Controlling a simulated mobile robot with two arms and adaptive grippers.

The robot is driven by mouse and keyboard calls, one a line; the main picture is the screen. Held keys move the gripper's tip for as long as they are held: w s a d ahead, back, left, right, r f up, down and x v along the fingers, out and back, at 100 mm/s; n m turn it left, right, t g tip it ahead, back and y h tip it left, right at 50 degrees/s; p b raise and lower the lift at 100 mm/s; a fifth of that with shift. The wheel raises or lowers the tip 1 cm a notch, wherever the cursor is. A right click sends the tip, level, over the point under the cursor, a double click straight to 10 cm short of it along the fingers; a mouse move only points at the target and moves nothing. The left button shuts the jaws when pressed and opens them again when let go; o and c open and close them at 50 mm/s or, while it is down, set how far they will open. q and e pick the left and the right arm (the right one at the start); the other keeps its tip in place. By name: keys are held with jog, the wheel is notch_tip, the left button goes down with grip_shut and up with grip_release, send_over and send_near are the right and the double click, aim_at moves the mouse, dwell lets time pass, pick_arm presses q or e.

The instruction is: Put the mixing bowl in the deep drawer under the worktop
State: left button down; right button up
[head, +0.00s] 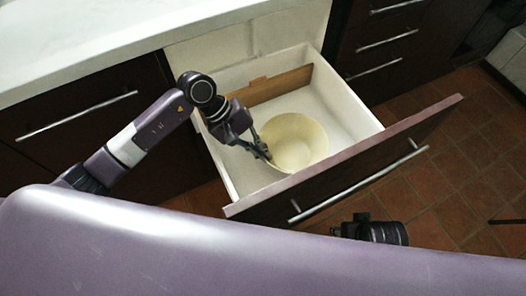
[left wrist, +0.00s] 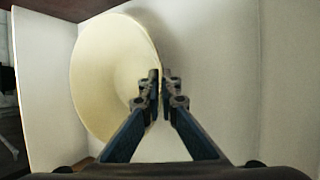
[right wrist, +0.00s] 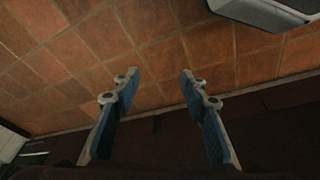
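The mixing bowl (head: 300,139) is cream-coloured and is inside the open deep drawer (head: 357,118), towards its front. My left gripper (head: 264,153) reaches down into the drawer at the bowl's left rim. In the left wrist view the bowl (left wrist: 105,75) is on the left, and the fingers of my left gripper (left wrist: 163,90) are closed on its rim, one on each side. Whether the bowl's base touches the drawer floor I cannot tell. My right gripper (right wrist: 161,88) is open and empty, above floor tiles in the right wrist view.
A wooden divider (head: 272,86) stands across the back of the drawer. The drawer front (head: 350,160) with its metal handle sticks out over the tiled floor (head: 450,185). The white worktop (head: 90,38) is above, at the upper left. Shut drawers (head: 385,40) are at the right.

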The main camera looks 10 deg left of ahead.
pick_arm(q)
jog(key=shift+w, duration=0.1)
jog(key=shift+r, duration=0.1)
pick_arm(e)
jog(key=shift+r, duration=0.1)
jog(key=shift+s, duration=0.1)
pick_arm(q)
jog(key=c, duration=2.4)
grip_release()
jog(key=shift+f, duration=0.2)
jog(key=shift+o, duration=1.2)
pick_arm(e)
jog(key=shift+s+r, duration=0.1)
jog(key=shift+r, duration=0.5)
pick_arm(q)
jog(key=shift+r, duration=0.1)
pick_arm(e)
jog(key=shift+d+f, duration=0.1)
jog(key=shift+f, duration=0.1)
